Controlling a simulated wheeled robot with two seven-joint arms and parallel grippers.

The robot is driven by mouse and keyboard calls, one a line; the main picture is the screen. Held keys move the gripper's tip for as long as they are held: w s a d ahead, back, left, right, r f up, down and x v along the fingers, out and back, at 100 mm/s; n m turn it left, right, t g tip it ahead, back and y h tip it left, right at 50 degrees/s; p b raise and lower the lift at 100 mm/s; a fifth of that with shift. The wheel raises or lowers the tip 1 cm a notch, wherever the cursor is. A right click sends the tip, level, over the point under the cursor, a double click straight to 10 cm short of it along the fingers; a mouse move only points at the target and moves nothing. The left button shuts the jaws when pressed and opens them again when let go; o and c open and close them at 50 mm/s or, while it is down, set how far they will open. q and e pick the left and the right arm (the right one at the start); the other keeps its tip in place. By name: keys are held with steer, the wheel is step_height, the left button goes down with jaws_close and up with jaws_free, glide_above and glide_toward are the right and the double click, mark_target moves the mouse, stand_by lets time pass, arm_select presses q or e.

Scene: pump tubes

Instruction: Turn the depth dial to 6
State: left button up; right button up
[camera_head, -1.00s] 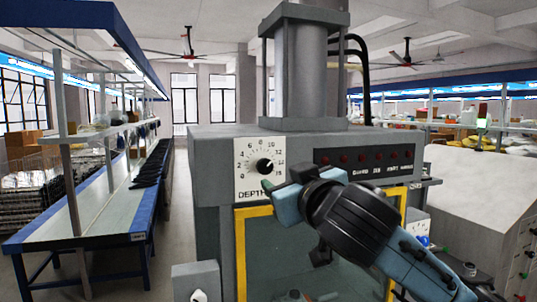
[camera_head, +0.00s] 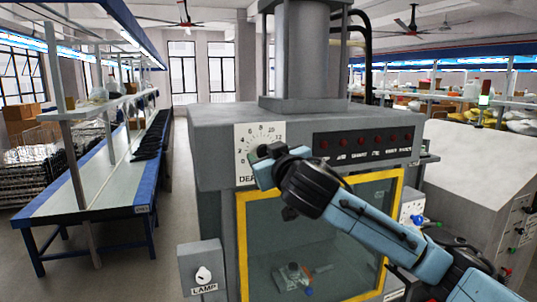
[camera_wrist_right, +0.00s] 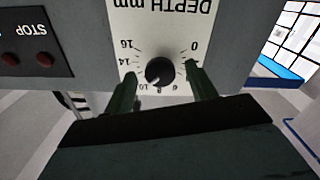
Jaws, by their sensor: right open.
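The depth dial is a white plate (camera_head: 244,142) with numbers on the grey machine's front, at its upper left. In the head view my right gripper (camera_head: 268,152) is in front of the dial and hides its knob. In the right wrist view the plate appears upside down, and the round black knob (camera_wrist_right: 159,71) is visible. Its white mark points down-left in that picture, seemingly around 10 to 12. My right gripper (camera_wrist_right: 160,72) is open, its two green-grey fingers on either side of the knob. I cannot tell whether they touch it. My left gripper is not in view.
A black panel (camera_head: 365,144) with several red buttons is right of the dial. Below is a yellow-framed window (camera_head: 240,250); a lamp box (camera_head: 203,270) is at its left. A workbench (camera_head: 90,185) stands at the left, with open floor between.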

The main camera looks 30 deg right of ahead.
steer(key=c, duration=1)
steer(key=shift+n, duration=0.3)
steer(key=n, duration=1)
steer(key=shift+n, duration=2.1)
